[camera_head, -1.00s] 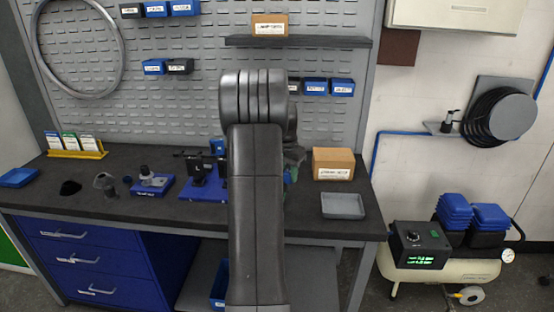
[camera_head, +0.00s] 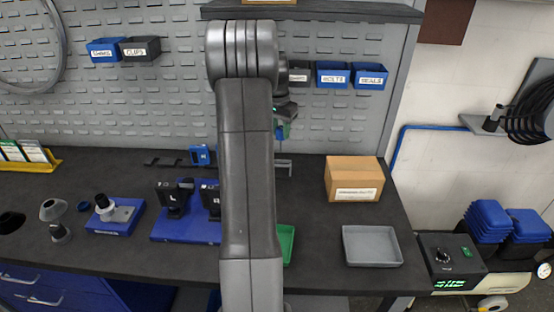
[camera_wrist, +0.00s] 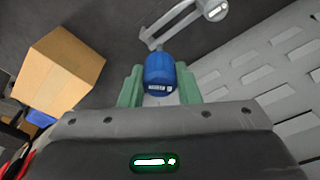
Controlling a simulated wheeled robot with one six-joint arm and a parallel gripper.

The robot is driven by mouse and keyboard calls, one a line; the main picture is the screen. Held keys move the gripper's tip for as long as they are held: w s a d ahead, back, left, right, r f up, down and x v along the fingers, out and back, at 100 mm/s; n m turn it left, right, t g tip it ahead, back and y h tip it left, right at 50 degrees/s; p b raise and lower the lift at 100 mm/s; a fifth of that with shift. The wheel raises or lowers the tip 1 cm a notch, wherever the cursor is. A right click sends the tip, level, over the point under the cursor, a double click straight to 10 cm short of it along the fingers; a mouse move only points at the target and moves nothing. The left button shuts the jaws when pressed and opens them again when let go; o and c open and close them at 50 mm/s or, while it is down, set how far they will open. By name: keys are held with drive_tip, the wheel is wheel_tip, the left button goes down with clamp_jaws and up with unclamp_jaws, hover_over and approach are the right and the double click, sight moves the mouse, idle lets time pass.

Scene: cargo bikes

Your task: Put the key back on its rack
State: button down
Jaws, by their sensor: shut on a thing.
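The key shows in the wrist view as a blue, labelled head (camera_wrist: 159,73) between the green fingers of my gripper (camera_wrist: 159,88). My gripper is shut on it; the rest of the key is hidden. In the head view my gripper (camera_head: 284,131) is mostly behind my arm, above the back of the bench. A grey bracket, which may be the rack, shows beyond the key in the wrist view (camera_wrist: 180,22), with a small white label at its end. In the head view a grey bracket (camera_head: 284,166) stands at the back of the bench, partly hidden by my arm. The key is apart from it.
A cardboard box (camera_head: 354,180) stands right of the bracket, with a grey tray (camera_head: 371,246) in front. A green tray (camera_head: 287,244) is partly behind my arm. Left are a blue stand (camera_head: 173,226) and a blue tag (camera_head: 200,155). Bins (camera_head: 332,74) hang on the pegboard behind.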

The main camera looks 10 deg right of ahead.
drive_tip(key=shift+w+f, duration=0.15)
drive_tip(key=shift+w, duration=0.2)
wheel_tip(320, 180, down, 10)
drive_tip(key=shift+r+p, duration=0.25)
drive_tip(key=shift+p, duration=0.65)
drive_tip(key=shift+f+b, duration=0.4)
drive_tip(key=shift+f, duration=0.1)
drive_tip(key=c, duration=1.1)
unclamp_jaws()
drive_tip(key=shift+r, duration=0.1)
